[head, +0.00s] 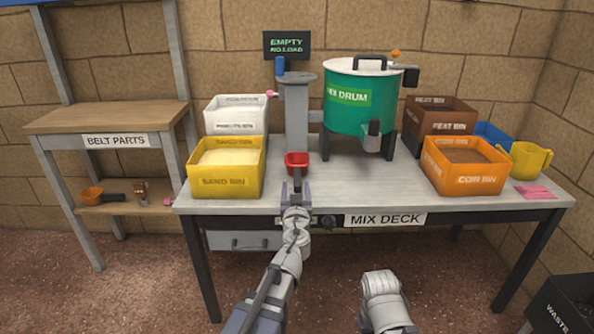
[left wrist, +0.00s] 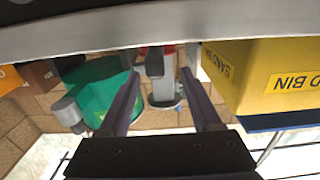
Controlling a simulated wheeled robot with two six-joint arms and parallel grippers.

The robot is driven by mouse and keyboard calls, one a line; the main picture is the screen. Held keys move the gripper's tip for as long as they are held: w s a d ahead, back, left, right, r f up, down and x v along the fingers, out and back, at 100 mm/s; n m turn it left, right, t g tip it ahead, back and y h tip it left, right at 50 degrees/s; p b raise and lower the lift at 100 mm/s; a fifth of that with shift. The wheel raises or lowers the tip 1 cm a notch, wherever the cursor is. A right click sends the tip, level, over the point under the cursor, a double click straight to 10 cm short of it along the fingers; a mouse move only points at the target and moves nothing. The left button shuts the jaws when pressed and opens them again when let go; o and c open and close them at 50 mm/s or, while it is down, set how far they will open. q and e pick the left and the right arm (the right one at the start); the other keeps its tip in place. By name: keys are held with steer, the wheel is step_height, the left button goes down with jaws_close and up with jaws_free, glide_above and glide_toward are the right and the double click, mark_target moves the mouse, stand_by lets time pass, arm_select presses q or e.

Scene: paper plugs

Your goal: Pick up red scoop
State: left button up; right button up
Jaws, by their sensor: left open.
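The red scoop (head: 297,160) sits near the front edge of the mix deck, its dark handle pointing towards me. My left gripper (head: 296,190) is open at the handle end, its fingers on either side. In the left wrist view, which is upside down, the dark handle (left wrist: 154,62) lies between the open left fingers (left wrist: 160,74), with gaps on both sides. Only a little of the red scoop (left wrist: 169,49) shows there. My right gripper is not in view; only a link of that arm shows low in the head view.
The yellow sand bin (head: 227,188) stands left of the scoop, with a white bin (head: 237,128) behind. The grey post (head: 297,115) and green mix drum (head: 350,118) stand behind it. The orange coir bin (head: 470,183) is at right. The front deck between (head: 370,190) is clear.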

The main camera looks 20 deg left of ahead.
mark_target(297, 168)
arm_select(q)
steer(key=shift+d+x, duration=0.1)
steer(key=shift+x, duration=1.75)
steer(key=shift+d+x, duration=0.15)
steer(key=shift+x, duration=1.75)
steer(key=shift+f, duration=0.2)
jaws_close()
